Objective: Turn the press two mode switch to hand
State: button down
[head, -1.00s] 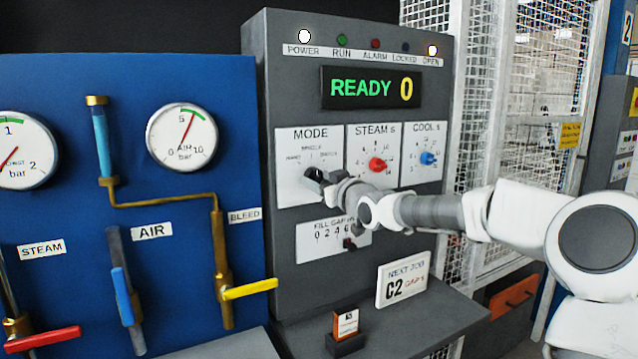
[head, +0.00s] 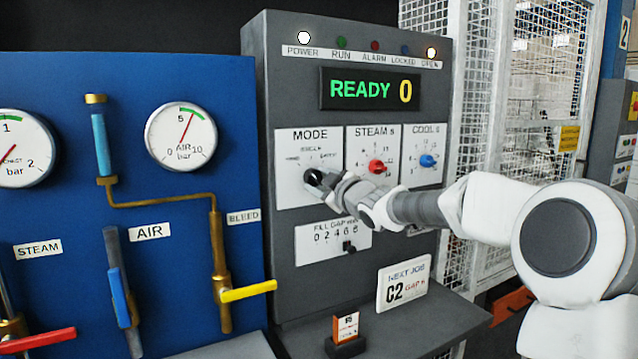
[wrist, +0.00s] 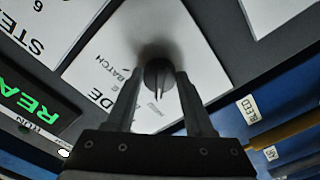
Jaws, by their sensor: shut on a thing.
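The mode switch (head: 313,178) is a dark knob on the white MODE plate (head: 290,190) of the grey press panel. In the wrist view the knob (wrist: 158,76) sits between the fingertips. My gripper (head: 322,182) is shut on the knob, reaching in from the right; it also shows in the wrist view (wrist: 158,82). The plate carries small position labels around the knob, partly blurred. My gripper hides part of the knob, and I cannot tell which label it points at.
Right of the mode plate are a red STEAM knob (head: 376,167) and a blue COOL knob (head: 427,160). Below is the fill gap slider (head: 349,247). The display (head: 371,89) reads READY 0. A NEXT JOB card (head: 403,285) and an orange-and-white block (head: 345,328) stand on the shelf.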

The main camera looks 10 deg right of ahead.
dwell(0.4)
jog(key=shift+c, duration=1.4)
grip_release()
jog(key=p+v, duration=0.1)
jog(key=v, duration=1.6)
jog(key=shift+s, duration=0.2)
